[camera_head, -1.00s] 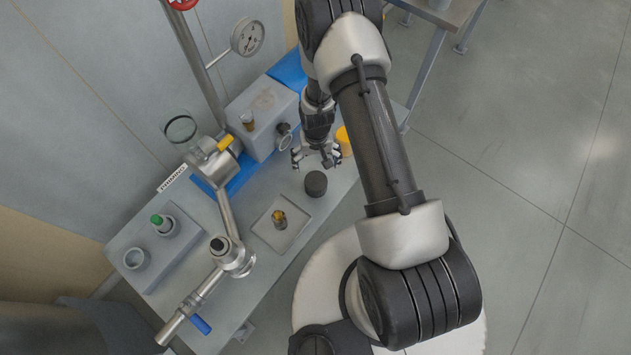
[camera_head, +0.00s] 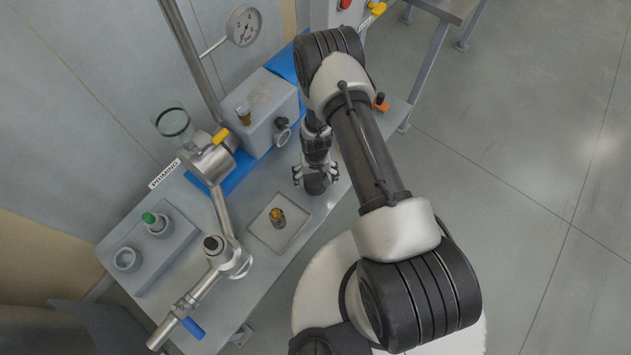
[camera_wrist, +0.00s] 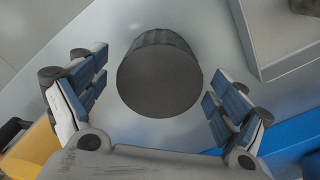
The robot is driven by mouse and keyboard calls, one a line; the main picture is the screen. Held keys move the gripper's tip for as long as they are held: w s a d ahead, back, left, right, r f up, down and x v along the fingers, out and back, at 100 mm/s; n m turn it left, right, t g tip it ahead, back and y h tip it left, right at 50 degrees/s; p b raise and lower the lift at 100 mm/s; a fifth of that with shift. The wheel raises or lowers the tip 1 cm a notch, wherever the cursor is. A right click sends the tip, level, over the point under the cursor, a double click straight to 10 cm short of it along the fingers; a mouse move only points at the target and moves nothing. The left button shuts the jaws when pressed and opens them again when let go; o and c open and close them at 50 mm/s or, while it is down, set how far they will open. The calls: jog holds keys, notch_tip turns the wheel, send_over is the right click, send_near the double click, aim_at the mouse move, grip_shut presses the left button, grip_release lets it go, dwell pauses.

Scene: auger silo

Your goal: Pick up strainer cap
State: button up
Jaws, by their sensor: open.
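The strainer cap is most likely the dark grey, short round cylinder (camera_wrist: 158,82) with a ribbed side, seen from above in the wrist view. It stands on the metal bench top, and in the head view its dark body (camera_head: 316,184) shows beneath my gripper. My gripper (camera_wrist: 155,105) is open, with one finger on each side of the cylinder and visible gaps between. In the head view my gripper (camera_head: 316,174) is directly over the cylinder, pointing down. Whether the fingertips reach below its top is hard to tell.
A shallow square tray (camera_head: 262,238) holding a small brass fitting (camera_head: 277,216) lies to the left. A grey box (camera_head: 262,105) with a port stands behind. A steel pipe with valves (camera_head: 222,215) runs along the bench. A yellow object (camera_wrist: 35,150) is near the left finger.

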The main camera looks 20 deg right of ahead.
jog(key=shift+f, duration=0.15)
jog(key=shift+c, duration=0.3)
jog(key=c, duration=1.1)
